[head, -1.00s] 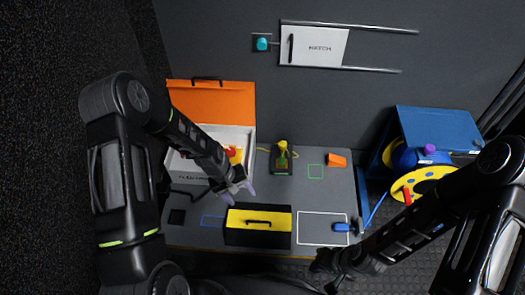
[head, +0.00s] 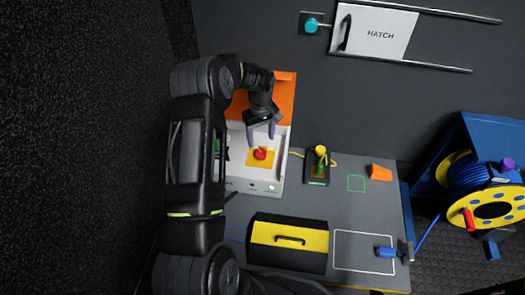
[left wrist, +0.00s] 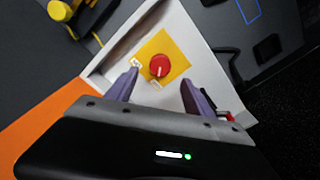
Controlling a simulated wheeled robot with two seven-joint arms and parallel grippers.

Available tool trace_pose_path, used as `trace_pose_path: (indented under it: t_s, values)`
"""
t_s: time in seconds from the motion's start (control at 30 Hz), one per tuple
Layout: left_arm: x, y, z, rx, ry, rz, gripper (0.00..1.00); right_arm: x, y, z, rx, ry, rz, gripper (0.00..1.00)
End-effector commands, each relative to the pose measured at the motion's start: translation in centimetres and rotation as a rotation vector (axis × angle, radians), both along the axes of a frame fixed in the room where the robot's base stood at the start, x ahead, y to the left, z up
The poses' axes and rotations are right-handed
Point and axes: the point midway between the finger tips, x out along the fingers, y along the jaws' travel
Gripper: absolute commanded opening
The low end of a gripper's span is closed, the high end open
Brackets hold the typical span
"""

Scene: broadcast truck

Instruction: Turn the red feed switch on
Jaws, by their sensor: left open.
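The red feed switch (head: 260,153) is a round red knob on a yellow plate (head: 252,161) inside an open white box (head: 280,170) with an orange lid (head: 284,95). In the left wrist view the knob (left wrist: 159,66) shows a pale pointer line, and small labels sit on the plate beside it. My left gripper (head: 261,132) is open and empty, just behind and above the knob. In the left wrist view its two purple fingers (left wrist: 160,88) are apart, with the knob beyond their tips. My right gripper is not in view.
A blue cable reel (head: 486,190) stands far right. The hatch (head: 374,32) is on the wall.

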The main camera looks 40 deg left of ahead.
Motion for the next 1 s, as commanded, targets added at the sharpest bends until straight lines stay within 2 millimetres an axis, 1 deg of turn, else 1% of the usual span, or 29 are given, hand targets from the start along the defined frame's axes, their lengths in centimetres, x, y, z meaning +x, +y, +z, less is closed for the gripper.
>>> trace_pose_path:
  t_s: [0.4,0.5,0.63,0.87,1.0]
  values:
    - [-0.1,-0.1,-6.1,-0.003,0.001,-0.001,0.61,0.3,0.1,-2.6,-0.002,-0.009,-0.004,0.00]
    - [-0.1,0.0,-7.1,-0.001,0.002,0.000,0.61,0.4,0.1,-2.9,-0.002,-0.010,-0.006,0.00]
    - [0.0,0.0,-7.6,0.000,0.000,0.000,0.61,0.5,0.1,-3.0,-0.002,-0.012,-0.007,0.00]
    - [0.0,0.0,-7.5,-0.001,0.000,-0.001,0.61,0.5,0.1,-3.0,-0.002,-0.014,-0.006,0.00]
    - [0.0,0.0,-7.5,-0.001,0.000,-0.001,0.50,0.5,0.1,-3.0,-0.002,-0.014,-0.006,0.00]
